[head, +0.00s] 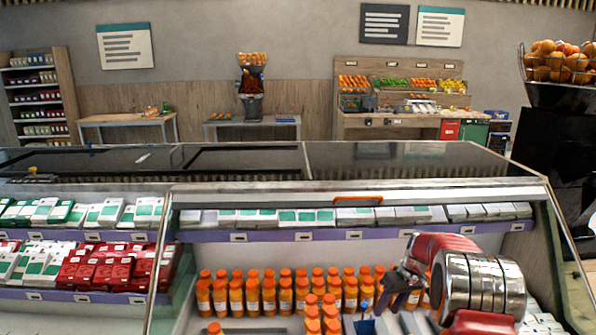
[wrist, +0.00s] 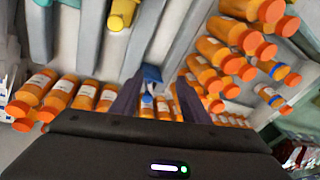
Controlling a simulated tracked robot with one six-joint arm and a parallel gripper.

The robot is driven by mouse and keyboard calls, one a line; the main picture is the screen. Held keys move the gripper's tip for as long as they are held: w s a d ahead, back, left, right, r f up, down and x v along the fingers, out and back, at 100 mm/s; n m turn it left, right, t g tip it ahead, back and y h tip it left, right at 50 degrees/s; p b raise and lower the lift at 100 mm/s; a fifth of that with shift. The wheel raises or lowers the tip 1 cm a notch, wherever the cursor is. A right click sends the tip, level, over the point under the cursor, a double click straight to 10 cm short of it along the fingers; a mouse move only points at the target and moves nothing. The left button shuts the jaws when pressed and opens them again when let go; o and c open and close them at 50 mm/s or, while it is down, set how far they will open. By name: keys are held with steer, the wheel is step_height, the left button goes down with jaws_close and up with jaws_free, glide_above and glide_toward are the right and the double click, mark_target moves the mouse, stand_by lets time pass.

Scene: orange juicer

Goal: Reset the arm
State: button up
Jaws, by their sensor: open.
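My gripper (head: 392,288) is in the lower right of the head view, in front of the refrigerated case's bottle shelf. In the wrist view my gripper (wrist: 160,100) has its two dark fingers apart. A bottle with a blue cap (wrist: 152,74) shows between and beyond the fingers; I cannot tell whether they touch it. It also shows in the head view as a blue-capped bottle (head: 367,291) just left of the gripper. My arm's red and silver links hide part of the shelf on the right.
Several orange juice bottles (head: 270,295) stand in rows on the lower shelf. Above them runs a purple-edged shelf (head: 270,237) with cartons. The case's glass top (head: 400,160) lies behind. An orange juicer (head: 251,85) stands on a far table. A basket of oranges (head: 560,65) is at upper right.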

steer(key=s+a+r+m+t+h, duration=0.1)
steer(key=s+a+r, duration=0.3)
steer(key=s+r, duration=0.4)
steer(key=s+a+r+m+t, duration=0.1)
steer(key=s+a+r, duration=0.3)
steer(key=s, duration=1.5)
steer(key=s+a+r+m+t+h, duration=0.1)
steer(key=s+a+r, duration=0.3)
steer(key=s+r, duration=0.9)
steer(key=shift+s+a+t+h, duration=0.3)
steer(key=shift+s+t, duration=0.3)
steer(key=shift+s, duration=0.1)
